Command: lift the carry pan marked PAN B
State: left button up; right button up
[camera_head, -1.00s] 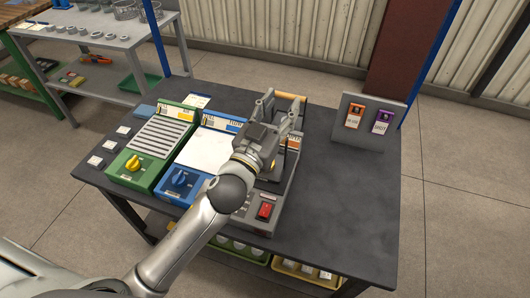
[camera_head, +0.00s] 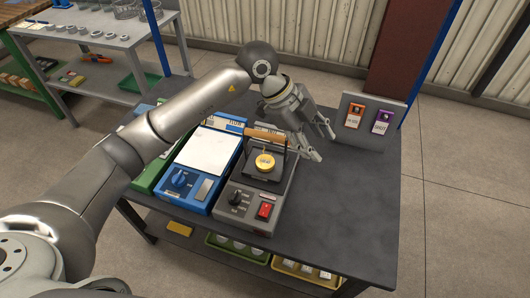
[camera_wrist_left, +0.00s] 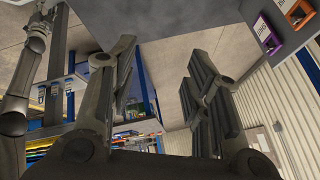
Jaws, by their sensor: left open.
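A dark square pan (camera_head: 264,169) with a round yellow piece on top sits on the grey unit with the red switch in the head view. A wooden handle bar (camera_head: 265,134) shows behind it. I cannot read PAN B on it. My left gripper (camera_head: 322,145) is open and empty, to the right of the pan and above the table, its fingers pointing right and down. In the left wrist view its two fingers (camera_wrist_left: 160,90) stand wide apart with nothing between them; the pan is not seen there.
A blue unit (camera_head: 197,180) and a partly hidden green unit stand left of the grey unit (camera_head: 248,205). A grey panel (camera_head: 368,118) with orange and purple tags stands at the back right. The table's right front (camera_head: 345,215) is clear. A shelf table (camera_head: 105,45) stands back left.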

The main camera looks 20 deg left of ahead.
pick_arm(q)
jog(key=w+a+r+n+t+y, duration=0.1)
jog(key=w+a+n+y, duration=0.15)
jog(key=a, duration=0.35)
jog(key=w+a+r+n+y, duration=0.1)
jog(key=w+a+n+y, duration=0.1)
jog(key=a+y, duration=0.35)
jog(key=h, duration=0.1)
send_over(265, 133)
jog(key=s, duration=0.2)
notch_tip(265, 133, down, 6)
jog(key=shift+w+r+p, duration=0.15)
jog(key=shift+r+p, duration=0.1)
jog(key=shift+p, duration=0.2)
jog(key=f, duration=0.2)
jog(key=w+f+p, duration=0.1)
jog(key=f, duration=0.1)
jog(key=shift+w+d, duration=0.1)
jog(key=shift+w+f+p, duration=0.15)
jog(key=shift+f+p, duration=0.15)
jog(key=shift+f, duration=0.15)
jog(key=c, duration=0.9)
grip_shut()
